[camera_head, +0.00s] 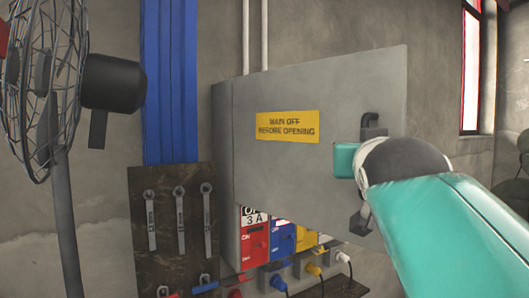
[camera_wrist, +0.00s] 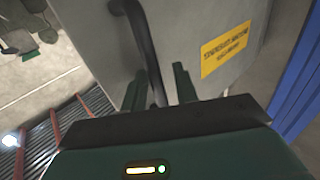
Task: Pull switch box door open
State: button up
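The grey switch box door (camera_head: 350,90) carries a yellow label reading "MAIN OFF BEFORE OPENING" (camera_head: 287,126). Its right edge stands toward me, and it looks swung out at an angle from the switch box (camera_head: 223,130). A dark handle (camera_head: 372,122) sits near the door's right edge, partly hidden by my arm. In the wrist view the curved handle (camera_wrist: 143,40) runs down between the fingers of my gripper (camera_wrist: 160,85), closer to the left finger. A gap shows beside the right finger, so the gripper is open around the handle. Contact is unclear.
Red, blue and yellow switches (camera_head: 280,238) with plugs and cables show below the door. A tool board with wrenches (camera_head: 165,230) hangs at left, beside a blue duct (camera_head: 170,80). A fan (camera_head: 50,90) stands at far left. A window (camera_head: 471,70) is at right.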

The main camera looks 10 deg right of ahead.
jog(key=shift+s, duration=0.15)
jog(key=v, duration=1.3)
jog(key=shift+s, duration=0.4)
jog(key=shift+a, duration=0.1)
jog(key=shift+c, duration=0.4)
